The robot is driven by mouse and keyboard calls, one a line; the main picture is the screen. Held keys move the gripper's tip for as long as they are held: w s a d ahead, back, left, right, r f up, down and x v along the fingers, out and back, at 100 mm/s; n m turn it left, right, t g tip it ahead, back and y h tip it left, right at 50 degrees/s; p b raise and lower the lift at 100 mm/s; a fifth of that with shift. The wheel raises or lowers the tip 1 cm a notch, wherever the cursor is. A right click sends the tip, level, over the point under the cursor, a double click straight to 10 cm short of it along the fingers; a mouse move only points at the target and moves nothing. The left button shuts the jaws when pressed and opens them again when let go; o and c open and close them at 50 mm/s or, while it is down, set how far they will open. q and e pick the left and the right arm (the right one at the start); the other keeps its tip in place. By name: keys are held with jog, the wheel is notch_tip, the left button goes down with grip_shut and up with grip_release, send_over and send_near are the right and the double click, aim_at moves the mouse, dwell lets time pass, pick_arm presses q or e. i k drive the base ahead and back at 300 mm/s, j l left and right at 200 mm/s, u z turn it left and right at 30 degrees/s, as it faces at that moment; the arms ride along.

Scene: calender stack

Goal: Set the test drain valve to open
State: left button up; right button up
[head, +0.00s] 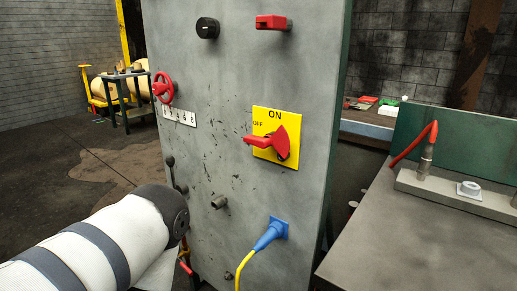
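I cannot tell for sure which fitting is the test drain valve. A small red lever (186,268) shows low on the grey cabinet's left edge, partly hidden by my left arm. Its setting is too small to read. A short pipe stub (220,202) sticks out of the cabinet front, right of my arm. My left arm comes in from the lower left, and its dark joint is close in front of the cabinet's lower left part. Neither gripper shows.
The grey cabinet (215,80) carries a red handwheel (163,88), a black knob (207,28), a red handle (273,22), a red rotary switch (268,140) on a yellow plate and a blue plug (270,234) with a yellow cable. A grey bench (420,240) stands at right. Open floor lies left.

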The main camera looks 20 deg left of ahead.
aim_at(185, 267)
jog(key=u, duration=1.3)
